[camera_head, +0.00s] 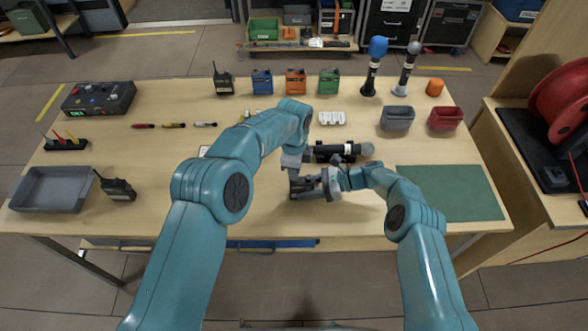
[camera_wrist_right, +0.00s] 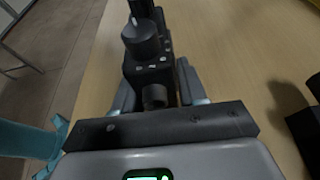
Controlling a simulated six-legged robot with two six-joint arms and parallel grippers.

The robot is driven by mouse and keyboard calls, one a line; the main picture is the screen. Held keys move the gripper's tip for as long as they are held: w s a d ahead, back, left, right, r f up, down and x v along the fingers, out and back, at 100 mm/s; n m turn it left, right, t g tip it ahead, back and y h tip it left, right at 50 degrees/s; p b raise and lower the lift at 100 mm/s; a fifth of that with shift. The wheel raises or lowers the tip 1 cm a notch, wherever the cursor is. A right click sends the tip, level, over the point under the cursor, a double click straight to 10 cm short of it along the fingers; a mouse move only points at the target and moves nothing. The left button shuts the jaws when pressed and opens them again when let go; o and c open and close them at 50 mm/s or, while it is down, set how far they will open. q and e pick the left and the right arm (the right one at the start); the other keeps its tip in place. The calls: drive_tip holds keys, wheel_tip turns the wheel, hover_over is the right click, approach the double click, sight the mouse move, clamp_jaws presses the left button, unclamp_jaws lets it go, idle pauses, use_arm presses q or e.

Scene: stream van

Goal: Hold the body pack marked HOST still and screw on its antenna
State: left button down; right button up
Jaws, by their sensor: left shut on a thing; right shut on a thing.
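My right gripper (camera_head: 324,184) comes in from the right near the table's front middle. In the right wrist view its fingers (camera_wrist_right: 157,88) are shut on a black device that looks like the body pack (camera_wrist_right: 152,74). The pack has a round knob with a white line, small pale marks and a short stub. My left gripper (camera_head: 294,178) reaches down just left of the right one. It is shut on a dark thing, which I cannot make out. The HOST mark and the antenna cannot be made out for certain.
A black microphone (camera_head: 340,152) lies just behind the grippers. Blue (camera_head: 262,80), orange (camera_head: 296,81) and green (camera_head: 329,81) packs stand at the back. A grey tray (camera_head: 22,202) and a radio (camera_head: 117,187) are at left. A green mat (camera_head: 455,193) lies clear at right.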

use_arm(q)
drive_tip(key=c, duration=1.4)
unclamp_jaws()
drive_tip(key=shift+o, duration=0.2)
drive_tip(key=n, duration=0.4)
drive_tip(key=n, duration=0.4)
drive_tip(key=n, duration=0.4)
drive_tip(key=shift+s, duration=0.1)
